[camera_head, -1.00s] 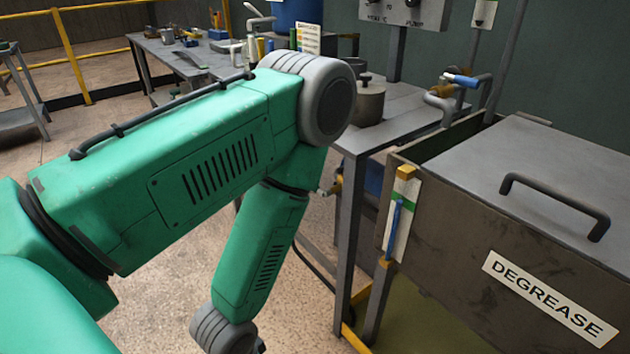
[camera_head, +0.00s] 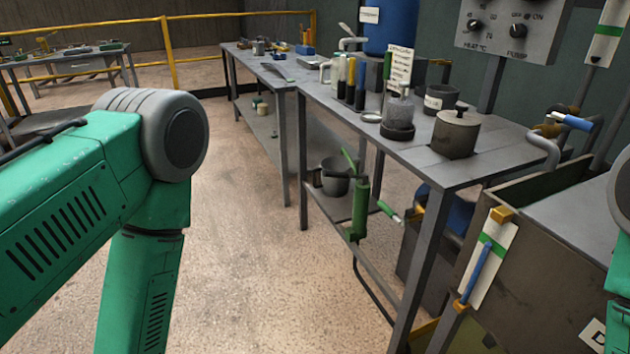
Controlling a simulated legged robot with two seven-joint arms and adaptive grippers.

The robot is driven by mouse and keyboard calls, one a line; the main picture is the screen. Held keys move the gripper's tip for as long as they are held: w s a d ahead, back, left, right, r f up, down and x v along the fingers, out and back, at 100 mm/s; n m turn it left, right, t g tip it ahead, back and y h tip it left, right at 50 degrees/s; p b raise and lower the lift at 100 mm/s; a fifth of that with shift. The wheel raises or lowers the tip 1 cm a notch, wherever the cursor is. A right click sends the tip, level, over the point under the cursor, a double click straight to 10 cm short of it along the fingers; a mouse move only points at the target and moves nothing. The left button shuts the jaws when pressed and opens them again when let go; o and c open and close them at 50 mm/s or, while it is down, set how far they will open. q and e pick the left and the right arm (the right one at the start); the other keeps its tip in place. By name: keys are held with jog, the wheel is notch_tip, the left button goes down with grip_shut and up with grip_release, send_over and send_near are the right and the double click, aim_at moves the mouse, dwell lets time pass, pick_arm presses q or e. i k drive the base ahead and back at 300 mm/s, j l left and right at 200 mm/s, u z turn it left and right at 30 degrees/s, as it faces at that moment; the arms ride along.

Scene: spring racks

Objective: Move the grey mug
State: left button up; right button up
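A small grey cylindrical thing (camera_head: 258,47), possibly the grey mug, stands on the far bench. It is too small to tell for sure. A labelled grey pot or cup (camera_head: 438,98) stands on the nearer bench behind a lidded grey pot (camera_head: 456,132); I cannot tell whether it is a mug. My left arm's green links fill the left side, and its gripper is out of view. A piece of my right arm shows at the right edge; its gripper is also out of view.
The nearer metal bench (camera_head: 440,171) carries bottles, a blue drum (camera_head: 390,25) and a sign. A dark tank (camera_head: 540,285) stands at lower right. A green tool (camera_head: 361,205) and bucket (camera_head: 335,176) are beneath the bench. The floor (camera_head: 260,250) in the middle is clear.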

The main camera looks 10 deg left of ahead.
aim_at(332, 187)
jog(key=u, duration=0.7)
jog(key=i+j+u, duration=0.15)
jog(key=i+u, duration=0.5)
jog(key=i, duration=2.2)
jog(key=i+j+z, duration=0.15)
jog(key=i, duration=0.35)
jog(key=i+j+z, duration=0.15)
jog(key=i, duration=0.4)
jog(key=i+j+z, duration=0.2)
jog(key=i, duration=0.3)
jog(key=z, duration=2.1)
jog(key=i+l+z, duration=0.15)
jog(key=z, duration=0.2)
jog(key=i+l+z, duration=0.1)
jog(key=z, duration=0.25)
jog(key=i+z, duration=0.2)
jog(key=z, duration=0.15)
